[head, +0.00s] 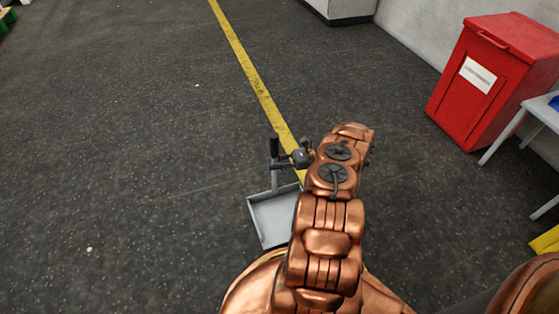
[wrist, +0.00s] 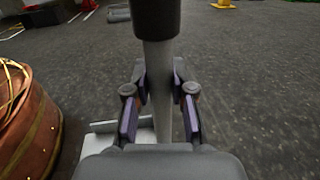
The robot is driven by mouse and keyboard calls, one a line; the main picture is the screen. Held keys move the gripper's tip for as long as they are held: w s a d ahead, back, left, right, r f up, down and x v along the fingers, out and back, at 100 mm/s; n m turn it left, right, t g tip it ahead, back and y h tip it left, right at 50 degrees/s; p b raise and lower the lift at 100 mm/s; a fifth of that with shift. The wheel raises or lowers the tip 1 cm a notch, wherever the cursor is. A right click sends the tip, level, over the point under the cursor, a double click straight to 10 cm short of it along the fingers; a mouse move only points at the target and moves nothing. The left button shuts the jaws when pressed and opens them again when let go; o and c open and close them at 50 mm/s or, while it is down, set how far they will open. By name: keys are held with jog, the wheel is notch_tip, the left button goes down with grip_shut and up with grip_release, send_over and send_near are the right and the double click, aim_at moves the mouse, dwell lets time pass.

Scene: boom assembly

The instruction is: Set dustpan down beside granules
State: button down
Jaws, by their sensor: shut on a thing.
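The dustpan (head: 274,218) is a light grey metal pan with an upright grey handle and a dark grip on top. It shows left of my arm in the head view, near the yellow line, and its right part is hidden behind the arm. In the wrist view the pan (wrist: 103,130) shows low on the left, partly hidden by my gripper. My gripper (wrist: 160,90) is shut on the grey handle, below the dark grip. I cannot tell whether the pan touches the floor. I cannot make out granules for sure; small pale specks lie on the floor.
A yellow line (head: 243,60) runs along the dark floor. A red bin (head: 490,85) stands at the right by the wall, next to a grey table (head: 545,112). The floor on the left (head: 120,150) is open.

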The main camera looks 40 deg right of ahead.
jog(key=a+f+b, duration=0.3)
jog(key=a+f, duration=0.1)
jog(key=a, duration=0.4)
jog(key=shift+w+a, duration=0.35)
jog(key=shift+w, duration=0.1)
dwell(0.4)
jog(key=shift+f, duration=0.15)
jog(key=c, duration=1)
grip_release()
jog(key=p+v, duration=0.2)
jog(key=v, duration=1)
